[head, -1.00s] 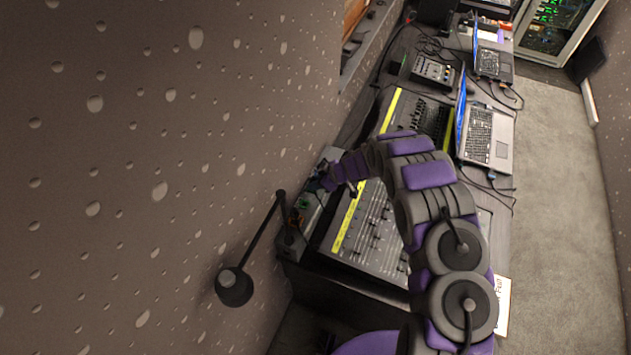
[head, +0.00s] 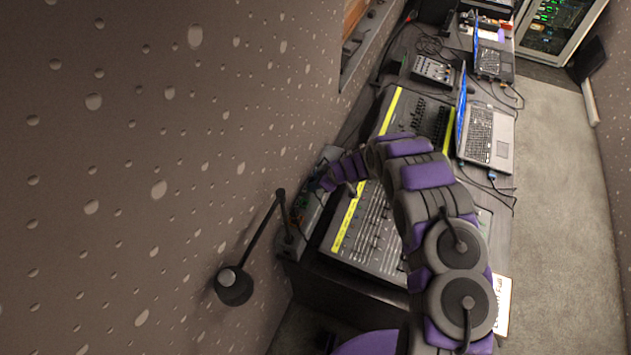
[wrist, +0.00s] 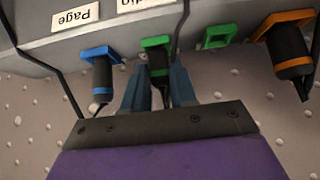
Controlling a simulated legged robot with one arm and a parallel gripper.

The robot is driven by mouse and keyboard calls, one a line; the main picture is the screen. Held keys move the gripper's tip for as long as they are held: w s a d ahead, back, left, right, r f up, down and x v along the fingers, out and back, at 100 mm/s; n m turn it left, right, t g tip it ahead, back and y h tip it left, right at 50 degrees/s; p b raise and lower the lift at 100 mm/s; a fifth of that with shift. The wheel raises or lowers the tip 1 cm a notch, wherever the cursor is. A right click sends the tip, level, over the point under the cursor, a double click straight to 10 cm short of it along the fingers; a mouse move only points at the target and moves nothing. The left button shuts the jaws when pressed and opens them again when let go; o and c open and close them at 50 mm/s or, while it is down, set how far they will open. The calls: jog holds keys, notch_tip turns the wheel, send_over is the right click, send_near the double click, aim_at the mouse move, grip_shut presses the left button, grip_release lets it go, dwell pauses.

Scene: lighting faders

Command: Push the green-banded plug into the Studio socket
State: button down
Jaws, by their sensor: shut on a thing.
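The green-banded plug (wrist: 158,65) is dark and sits between the two grey-blue fingers of my gripper (wrist: 157,80), which is shut on it. Its tip end meets a green-rimmed socket (wrist: 156,42) on the grey socket box (wrist: 45,48). The label above that socket (wrist: 146,4) is cut off and shows only its last letters, like "dio". How deep the plug sits is hard to tell. In the head view, my gripper (head: 327,181) is at the socket box (head: 289,246), small and mostly hidden by my arm.
Left of it, a plug (wrist: 102,70) sits in a blue-rimmed socket under "Page". Right are an empty green-rimmed socket (wrist: 220,36) and an orange-banded plug (wrist: 290,52). Dark cables hang close by. A black lamp-like arm (head: 235,286), a fader desk (head: 365,240) and laptops (head: 485,137) are near.

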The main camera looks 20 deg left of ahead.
jog(key=c, duration=0.8)
grip_release()
jog(key=shift+d, duration=0.1)
jog(key=v, duration=1.7)
jog(key=shift+r, duration=0.1)
